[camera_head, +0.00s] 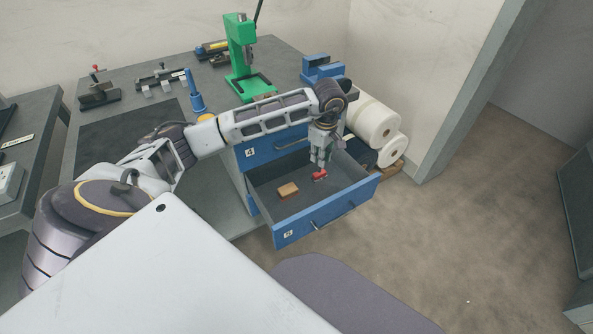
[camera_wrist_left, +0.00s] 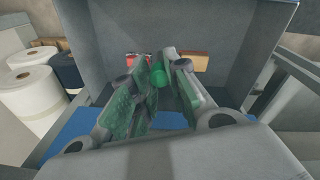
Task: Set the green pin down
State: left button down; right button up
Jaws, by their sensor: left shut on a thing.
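The green pin (camera_wrist_left: 158,75) shows as a small green piece between my left fingertips in the left wrist view. My left gripper (camera_wrist_left: 163,82) is shut on it. In the head view my left gripper (camera_head: 321,163) points down over the open blue drawer (camera_head: 323,209), near its right side. The pin is too small and covered to make out clearly there. Whether it touches the drawer floor cannot be told. My right gripper is not in view.
A red piece (camera_head: 320,175) lies in the drawer close to my left gripper. A wooden block (camera_head: 288,190) lies left of it. The drawer walls rise around them. White rolls (camera_head: 375,124) stand to the right. A green press (camera_head: 243,60) stands on the bench.

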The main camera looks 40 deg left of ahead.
pick_arm(q)
jog(key=a+f+n+b, duration=0.3)
jog(key=f+n+b, duration=0.2)
jog(key=n, duration=0.1)
jog(key=shift+a+f+n+g+b, duration=0.15)
jog(key=shift+n+g+b, duration=0.15)
jog(key=shift+b, duration=0.1)
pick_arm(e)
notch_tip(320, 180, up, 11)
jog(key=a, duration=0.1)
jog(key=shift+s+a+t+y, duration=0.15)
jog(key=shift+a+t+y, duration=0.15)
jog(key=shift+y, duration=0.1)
pick_arm(q)
notch_tip(320, 180, down, 6)
jog(key=b, duration=0.1)
jog(key=shift+f+b, duration=0.15)
jog(key=shift+b, duration=0.2)
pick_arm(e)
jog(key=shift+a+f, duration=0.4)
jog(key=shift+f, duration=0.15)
